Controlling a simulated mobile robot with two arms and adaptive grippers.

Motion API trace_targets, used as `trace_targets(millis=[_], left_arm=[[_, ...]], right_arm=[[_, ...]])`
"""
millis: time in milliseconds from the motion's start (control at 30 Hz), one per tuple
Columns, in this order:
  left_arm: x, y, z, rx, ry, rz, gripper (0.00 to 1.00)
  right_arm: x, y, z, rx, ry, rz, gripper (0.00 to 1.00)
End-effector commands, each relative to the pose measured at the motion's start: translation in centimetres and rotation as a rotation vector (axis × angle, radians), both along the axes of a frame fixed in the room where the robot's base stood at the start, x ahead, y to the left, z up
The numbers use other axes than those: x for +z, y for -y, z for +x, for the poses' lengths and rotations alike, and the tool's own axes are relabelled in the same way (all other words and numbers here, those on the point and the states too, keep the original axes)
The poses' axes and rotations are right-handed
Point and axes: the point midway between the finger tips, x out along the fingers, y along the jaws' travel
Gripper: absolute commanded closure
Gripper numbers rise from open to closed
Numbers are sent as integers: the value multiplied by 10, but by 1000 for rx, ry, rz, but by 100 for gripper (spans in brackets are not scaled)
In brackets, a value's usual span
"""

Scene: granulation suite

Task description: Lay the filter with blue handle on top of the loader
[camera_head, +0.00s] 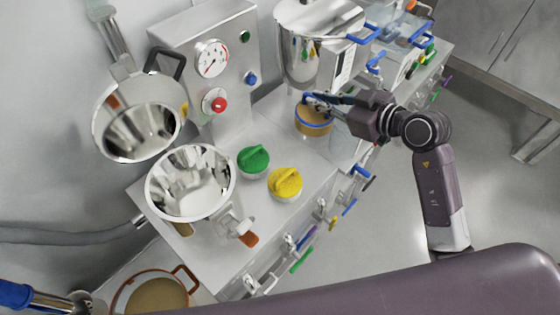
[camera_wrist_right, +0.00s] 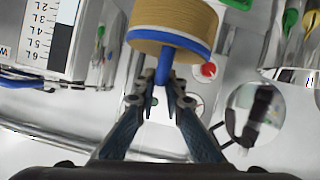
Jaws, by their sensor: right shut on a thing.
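The filter with blue handle (camera_head: 313,120) is a short tan cylinder with a blue rim. It is held above the white counter, in front of the big steel pot. My right gripper (camera_head: 328,101) comes in from the right and is shut on its blue handle. In the right wrist view the filter (camera_wrist_right: 172,28) is beyond the fingertips, and the blue handle runs down between the fingers (camera_wrist_right: 161,92). A wide, open steel bowl (camera_head: 190,182) on the machine, left of the filter, may be the loader; I cannot be sure. My left gripper is not in view.
Green (camera_head: 253,159) and yellow (camera_head: 285,182) knobs stand between bowl and filter. A gauge panel (camera_head: 212,57) rises behind. A steel pot (camera_head: 305,45) stands close to my right gripper. A second filter with a brown-orange handle (camera_head: 155,293) is at lower left.

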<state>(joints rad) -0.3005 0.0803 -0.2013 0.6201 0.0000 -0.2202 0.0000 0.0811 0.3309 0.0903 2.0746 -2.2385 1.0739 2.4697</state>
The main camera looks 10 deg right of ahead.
Motion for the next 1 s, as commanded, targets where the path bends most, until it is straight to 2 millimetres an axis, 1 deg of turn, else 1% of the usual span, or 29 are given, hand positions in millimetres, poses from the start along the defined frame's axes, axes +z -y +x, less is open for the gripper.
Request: trace_targets(millis=[67, 167, 400, 500, 567, 667, 867, 1000], left_arm=[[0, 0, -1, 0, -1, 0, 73], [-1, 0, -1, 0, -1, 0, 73], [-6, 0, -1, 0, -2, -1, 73], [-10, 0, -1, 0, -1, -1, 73], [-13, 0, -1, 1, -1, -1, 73], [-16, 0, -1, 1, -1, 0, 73], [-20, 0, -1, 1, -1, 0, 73], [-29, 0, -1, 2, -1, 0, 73]], right_arm=[[-8, -1, 2, -4, -3, 1, 100], [-30, -1, 2, -5, -9, 1, 100], [-96, 0, 1, -5, -7, -1, 100], [-121, 0, 1, -6, -6, 0, 100], [-135, -1, 2, -4, -5, 0, 100], [-149, 0, 2, -5, -2, -1, 100], [-166, -1, 2, -3, -1, -1, 100], [-189, 0, 2, -4, -3, 0, 100]])
